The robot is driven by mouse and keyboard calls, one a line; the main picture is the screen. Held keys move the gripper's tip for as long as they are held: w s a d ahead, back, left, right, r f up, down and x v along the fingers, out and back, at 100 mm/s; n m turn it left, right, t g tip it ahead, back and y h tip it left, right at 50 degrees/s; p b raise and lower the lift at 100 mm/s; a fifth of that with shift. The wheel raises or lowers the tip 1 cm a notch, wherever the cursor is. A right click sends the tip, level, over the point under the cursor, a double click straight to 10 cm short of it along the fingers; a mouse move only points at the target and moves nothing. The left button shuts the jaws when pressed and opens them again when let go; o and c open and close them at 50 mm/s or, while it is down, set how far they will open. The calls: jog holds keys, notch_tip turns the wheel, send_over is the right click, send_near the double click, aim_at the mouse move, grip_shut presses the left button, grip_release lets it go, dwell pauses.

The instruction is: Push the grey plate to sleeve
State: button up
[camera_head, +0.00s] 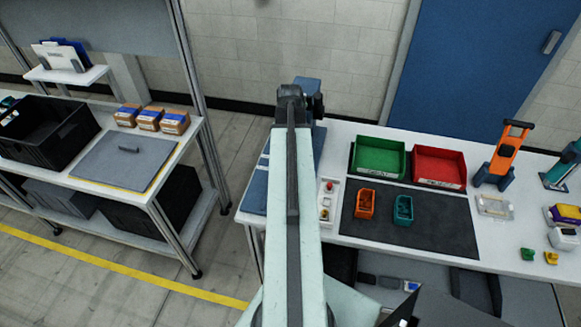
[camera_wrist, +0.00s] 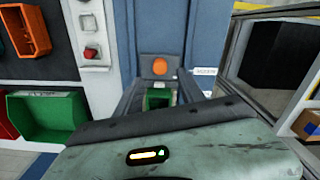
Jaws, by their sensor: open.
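A small dark grey plate (camera_wrist: 160,66) with a round orange disc stands against a blue upright fixture (camera_wrist: 178,38) in the wrist view. A small green piece (camera_wrist: 158,98) is below it; I cannot tell whether this is the sleeve. My gripper (camera_wrist: 160,88) shows as two dark fingers, apart, to either side of the green piece. It appears empty; I cannot tell whether it touches the plate. In the head view my arm hides the fingers and most of the fixture, whose blue-grey top (camera_head: 308,86) shows behind the arm's end.
The right table holds a green bin (camera_head: 378,158), a red bin (camera_head: 438,167) and small orange (camera_head: 365,204) and teal (camera_head: 403,210) trays. The left bench holds a black crate (camera_head: 45,135), a grey panel with a handle (camera_head: 122,162) and small boxes (camera_head: 149,119). Open floor lies between.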

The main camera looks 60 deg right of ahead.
notch_tip(320, 180, down, 8)
jog(key=b, duration=0.7)
jog(key=shift+r, duration=0.2)
grip_shut()
jog(key=shift+w, duration=0.1)
dwell(0.6)
